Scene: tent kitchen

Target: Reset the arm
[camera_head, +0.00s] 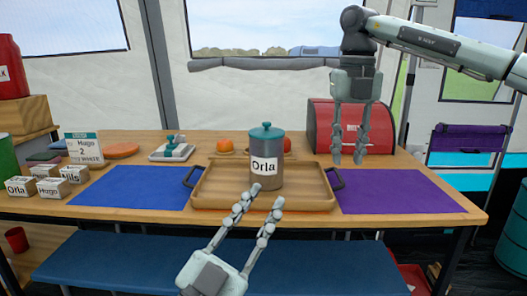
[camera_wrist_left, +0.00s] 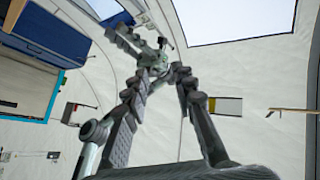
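My left gripper (camera_head: 266,194) rises from the bottom middle of the head view. Its two fingers are apart with nothing between them, and their tips overlap the tray's front part and the lower edge of the Orla canister in the picture. My left fingers also show large in the left wrist view (camera_wrist_left: 160,105), against the tent wall. My right gripper (camera_head: 348,159) hangs from the arm at the upper right, fingers down, apart and empty. It is in front of the red bread box (camera_head: 322,128), right of the canister.
A grey canister (camera_head: 266,143) labelled Orla, with a teal lid, stands upright on the wooden tray (camera_head: 215,193). A blue mat (camera_head: 135,187) and a purple mat (camera_head: 400,190) flank the tray. Name blocks (camera_head: 48,187) sit at left. A blue bench (camera_head: 130,265) is in front.

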